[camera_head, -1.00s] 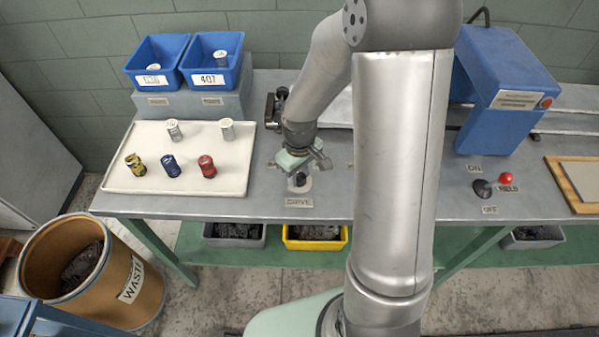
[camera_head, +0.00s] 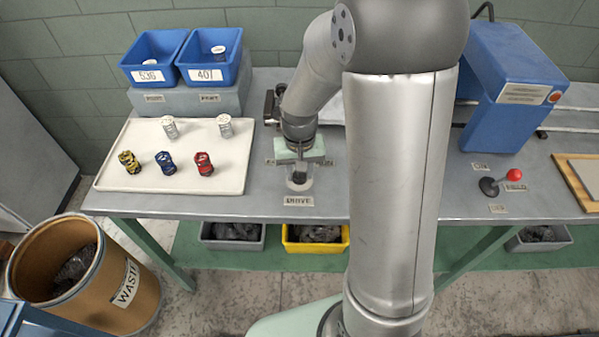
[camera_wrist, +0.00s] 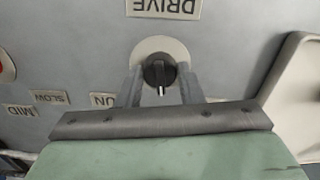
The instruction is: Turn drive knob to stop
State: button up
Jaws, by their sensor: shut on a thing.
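The drive knob (camera_wrist: 158,72) is round and black with a white pointer line, set on a pale round plate. In the wrist view it sits between the two fingers of my gripper (camera_wrist: 160,84), and its pointer line faces down toward the gripper's body. In the head view my gripper (camera_head: 299,179) is low over the bench, shut on the knob, which is mostly hidden there. The DRIVE label (camera_head: 298,201) is in front of the knob. Other labels, SLOW (camera_wrist: 50,97) and MID (camera_wrist: 20,113), show in the wrist view; another is partly covered by a finger.
A red-balled lever (camera_head: 514,175) and a blue machine housing (camera_head: 490,115) are on the right. A waste drum (camera_head: 140,292) stands at front left.

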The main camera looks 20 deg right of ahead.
jog(key=shift+m, duration=0.6)
jog(key=o, duration=1)
notch_tip(320, 180, up, 18)
jog(key=shift+f, duration=0.25)
jog(key=shift+s, duration=0.1)
jog(key=s+f+n, duration=0.1)
jog(key=s+f, duration=0.2)
jog(key=s, duration=0.5)
jog(key=s+a+f+n, duration=0.1)
jog(key=s+f+n, duration=0.1)
jog(key=s, duration=0.7)
jog(key=shift+f+n, duration=0.3)
jog(key=shift+f, duration=0.4)
